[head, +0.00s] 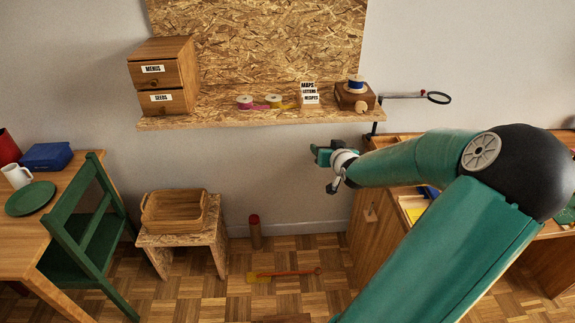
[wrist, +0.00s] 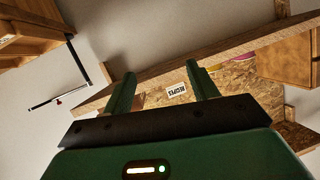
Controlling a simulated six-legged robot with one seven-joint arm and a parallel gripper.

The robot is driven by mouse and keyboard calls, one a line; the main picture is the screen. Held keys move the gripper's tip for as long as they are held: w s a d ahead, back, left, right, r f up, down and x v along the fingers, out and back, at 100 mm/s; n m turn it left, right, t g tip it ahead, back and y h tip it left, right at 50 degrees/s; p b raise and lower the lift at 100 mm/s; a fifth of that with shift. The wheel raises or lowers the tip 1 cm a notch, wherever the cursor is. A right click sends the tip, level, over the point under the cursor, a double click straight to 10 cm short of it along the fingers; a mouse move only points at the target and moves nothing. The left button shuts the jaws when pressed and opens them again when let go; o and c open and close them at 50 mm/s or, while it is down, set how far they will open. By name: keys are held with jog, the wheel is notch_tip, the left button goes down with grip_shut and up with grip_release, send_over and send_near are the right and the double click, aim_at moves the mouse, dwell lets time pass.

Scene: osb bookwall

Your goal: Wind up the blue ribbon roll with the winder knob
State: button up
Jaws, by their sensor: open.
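The blue ribbon roll (head: 356,83), a blue band on a pale spool, sits on top of a brown wooden winder box (head: 345,99) at the right end of the wall shelf. The round, pale wooden winder knob (head: 361,107) is on the front of the box. My gripper (head: 321,157) is below the shelf's front edge, lower left of the knob and apart from it. In the wrist view its two fingers (wrist: 162,82) are spread with nothing held between them. I cannot make out the roll or knob in the wrist view.
The wall below the shelf is bare.

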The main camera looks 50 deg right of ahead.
jog(key=w+a+f+n+g+y, duration=0.2)
jog(key=w+a, duration=0.4)
jog(key=a, duration=0.5)
jog(key=shift+f+n+g+y, duration=0.3)
jog(key=shift+f+n+g, duration=0.1)
jog(key=shift+n, duration=0.2)
